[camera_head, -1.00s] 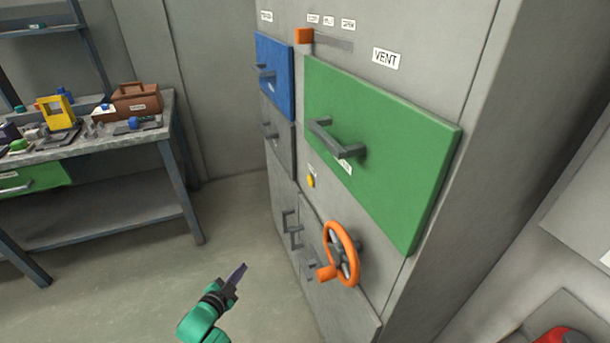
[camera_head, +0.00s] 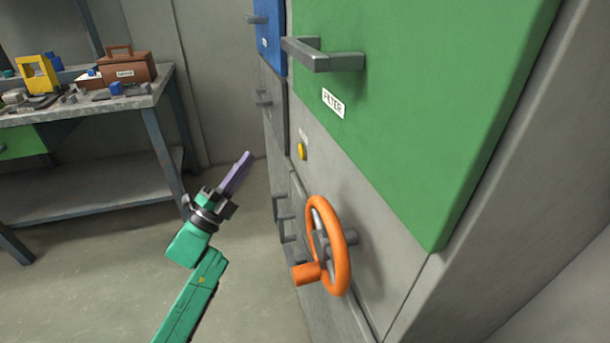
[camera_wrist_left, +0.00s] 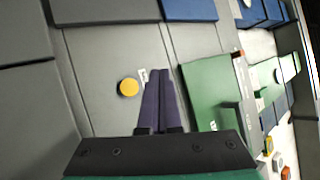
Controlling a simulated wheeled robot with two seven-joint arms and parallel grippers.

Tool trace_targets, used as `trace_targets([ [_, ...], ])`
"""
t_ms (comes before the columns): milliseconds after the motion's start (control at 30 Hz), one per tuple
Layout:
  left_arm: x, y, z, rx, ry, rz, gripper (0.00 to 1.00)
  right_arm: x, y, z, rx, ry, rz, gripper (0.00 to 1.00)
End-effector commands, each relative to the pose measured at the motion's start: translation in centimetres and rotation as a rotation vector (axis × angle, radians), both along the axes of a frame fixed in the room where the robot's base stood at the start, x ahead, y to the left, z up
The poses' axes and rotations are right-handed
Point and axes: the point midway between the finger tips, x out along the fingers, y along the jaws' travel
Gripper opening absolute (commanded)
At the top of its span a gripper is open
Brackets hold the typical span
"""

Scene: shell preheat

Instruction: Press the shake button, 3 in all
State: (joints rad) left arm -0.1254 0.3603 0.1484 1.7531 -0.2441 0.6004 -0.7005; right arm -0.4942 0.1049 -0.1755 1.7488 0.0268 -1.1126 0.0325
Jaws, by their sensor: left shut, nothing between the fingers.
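The only button I see is a small round yellow one (camera_head: 301,151) on the grey cabinet front, below the green FILTER door (camera_head: 420,110). A small label sits by it, too small to read. It also shows in the left wrist view (camera_wrist_left: 129,87), left of my fingers and apart from them. My left gripper (camera_head: 240,172) is shut and empty, in front of the cabinet and left of the button in the head view. In the left wrist view its dark fingers (camera_wrist_left: 161,98) lie together and point at the cabinet front. My right gripper is not in view.
An orange handwheel (camera_head: 327,245) sticks out below the button. Grey bar handles (camera_head: 322,55) project from the green door and the blue door (camera_head: 269,38). A workbench (camera_head: 85,110) with a brown toolbox (camera_head: 127,67) stands at the left. Floor between is clear.

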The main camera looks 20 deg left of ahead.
Motion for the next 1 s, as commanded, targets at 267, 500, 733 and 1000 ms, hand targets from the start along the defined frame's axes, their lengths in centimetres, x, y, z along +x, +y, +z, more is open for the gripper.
trace_targets([
  [267,0.0,0.0,-0.3,-0.002,0.002,0.0,0.0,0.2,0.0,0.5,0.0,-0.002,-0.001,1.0],
  [500,0.6,-0.6,-0.3,-0.005,0.003,-0.001,0.0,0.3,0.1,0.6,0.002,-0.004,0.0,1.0],
  [733,2.5,-3.2,-0.4,-0.007,0.002,-0.001,0.0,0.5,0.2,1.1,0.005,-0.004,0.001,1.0],
  [1000,4.7,-6.1,-0.4,-0.004,0.002,0.0,0.0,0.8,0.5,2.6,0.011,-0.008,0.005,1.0],
])
